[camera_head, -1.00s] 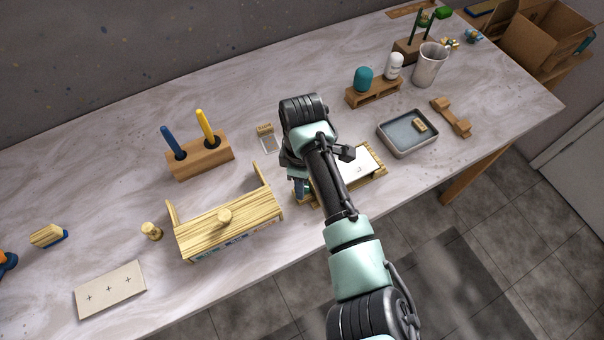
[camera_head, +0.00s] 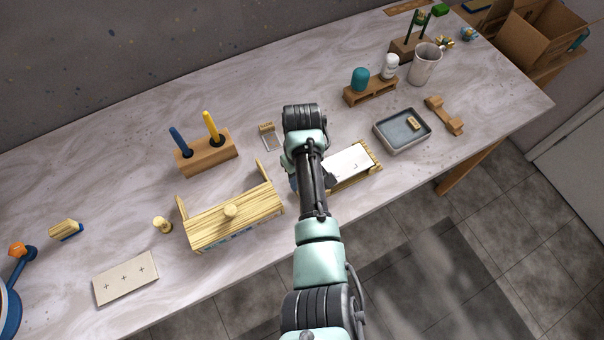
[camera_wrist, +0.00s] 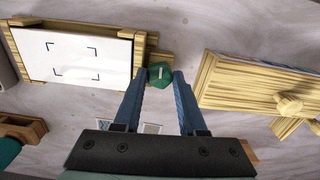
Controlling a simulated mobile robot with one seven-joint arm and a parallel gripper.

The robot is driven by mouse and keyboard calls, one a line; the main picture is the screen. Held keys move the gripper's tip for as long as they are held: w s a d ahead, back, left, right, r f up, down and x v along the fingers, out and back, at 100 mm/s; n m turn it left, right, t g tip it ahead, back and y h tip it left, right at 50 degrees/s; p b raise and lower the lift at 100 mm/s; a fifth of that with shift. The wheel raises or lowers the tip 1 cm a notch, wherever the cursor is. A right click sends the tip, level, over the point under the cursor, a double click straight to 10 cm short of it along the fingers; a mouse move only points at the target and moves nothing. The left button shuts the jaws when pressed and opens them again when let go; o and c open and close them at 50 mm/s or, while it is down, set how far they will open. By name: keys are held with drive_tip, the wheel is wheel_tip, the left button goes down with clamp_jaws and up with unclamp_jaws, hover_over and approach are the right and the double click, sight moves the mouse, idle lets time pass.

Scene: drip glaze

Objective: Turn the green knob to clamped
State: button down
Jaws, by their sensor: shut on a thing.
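The green knob (camera_wrist: 160,74) shows in the wrist view with a short pale mark on its top. It sits at the side of a wooden frame (camera_wrist: 140,50) that holds a white board (camera_wrist: 75,58) with dark corner marks. My gripper (camera_wrist: 163,77) has its two blue fingers on either side of the knob, shut on it. In the head view my arm hides the knob and most of my gripper; the white board (camera_head: 349,161) in its wooden frame shows just right of my arm.
A slatted wooden box (camera_head: 205,222) with a round knob stands left of my arm, close to my gripper. A grey tray (camera_head: 402,131) lies to the right. A pen block (camera_head: 207,155) stands behind left. A wooden peg (camera_head: 163,225) stands left of the box.

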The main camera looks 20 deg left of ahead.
drive_tip(key=shift+m, duration=0.4)
drive_tip(key=shift+r, duration=0.1)
drive_tip(key=shift+c, duration=2.3)
unclamp_jaws()
wheel_tip(320, 180, up, 13)
